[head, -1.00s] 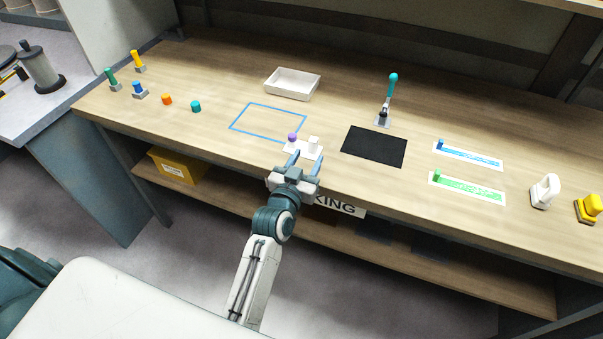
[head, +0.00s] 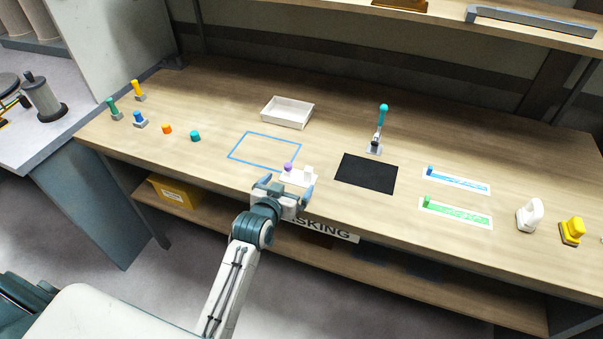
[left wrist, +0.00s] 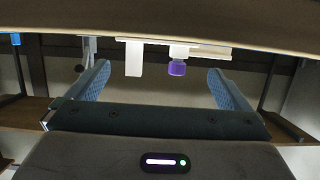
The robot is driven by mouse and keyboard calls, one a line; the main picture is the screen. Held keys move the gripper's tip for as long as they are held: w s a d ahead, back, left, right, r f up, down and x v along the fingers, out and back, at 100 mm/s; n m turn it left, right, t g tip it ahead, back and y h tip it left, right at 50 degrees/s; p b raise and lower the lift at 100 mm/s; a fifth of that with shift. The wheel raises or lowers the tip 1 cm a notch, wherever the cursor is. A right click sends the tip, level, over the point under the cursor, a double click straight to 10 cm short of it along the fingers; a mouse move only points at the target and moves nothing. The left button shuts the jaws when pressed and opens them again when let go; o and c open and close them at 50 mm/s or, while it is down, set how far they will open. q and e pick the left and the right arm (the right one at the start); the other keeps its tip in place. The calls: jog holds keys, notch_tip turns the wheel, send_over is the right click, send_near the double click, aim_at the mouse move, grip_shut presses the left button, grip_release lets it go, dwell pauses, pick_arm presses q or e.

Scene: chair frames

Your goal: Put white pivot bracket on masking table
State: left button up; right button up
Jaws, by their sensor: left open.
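The white pivot bracket (head: 292,179) is a flat white plate with a purple knob and a white upright block. It rests upright near the front edge of the wooden masking table (head: 225,168), above the MASKING sign. In the left wrist view the scene is upside down, and the bracket's white block (left wrist: 133,58) and purple knob show between the fingers. My left gripper (head: 287,184) is open, just in front of the bracket at the table edge, with nothing held. My right gripper is not in view.
A blue outlined rectangle (head: 240,158) and a white tray (head: 287,120) lie behind the bracket. A black mat (head: 366,173) is to its right, with a teal-topped lever (head: 378,133) behind. Colored pegs stand at the left. A shelf runs below the tabletop.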

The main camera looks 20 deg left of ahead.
aim_at(296, 181)
pick_arm(q)
jog(key=shift+w, duration=0.55)
jog(key=p+x, duration=0.1)
jog(key=x, duration=0.1)
jog(key=p+x, duration=0.1)
jog(key=x, duration=0.1)
jog(key=shift+w+d+f, duration=0.1)
jog(key=shift+d, duration=0.1)
jog(key=shift+w+f, duration=0.15)
jog(key=shift+w, duration=0.05)
jog(key=c, duration=1.1)
jog(key=shift+c, duration=0.2)
